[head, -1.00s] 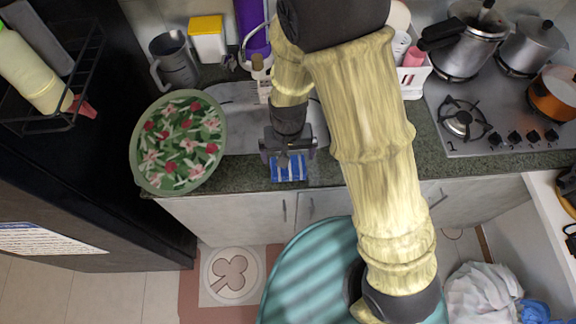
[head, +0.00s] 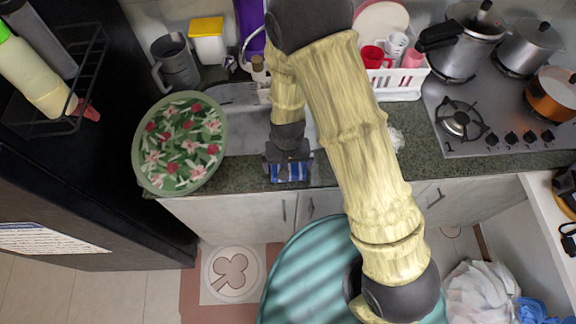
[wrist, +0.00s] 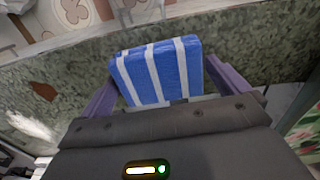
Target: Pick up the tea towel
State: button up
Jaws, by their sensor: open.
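The tea towel (wrist: 155,70) is a folded blue cloth with white stripes. In the head view the towel (head: 290,172) lies at the front edge of the green stone counter, partly hidden under my gripper. My gripper (head: 288,170) is above it, pointing down. In the wrist view my gripper (wrist: 160,82) is open, with one purple finger on each side of the towel. The towel sits between the fingers; I cannot tell whether either finger touches it.
A green floral plate (head: 181,143) stands left of my gripper on the counter (head: 235,177). The sink (head: 240,120) is behind. A white dish rack (head: 400,84) and the stove (head: 500,120) are to the right.

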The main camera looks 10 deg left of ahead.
aim_at(288, 165)
jog(key=shift+f, duration=0.2)
dwell(0.4)
jog(key=c, duration=0.7)
jog(key=shift+r, duration=0.1)
notch_tip(288, 165, up, 10)
jog(key=shift+f+b, duration=0.1)
jog(key=shift+b, duration=0.6)
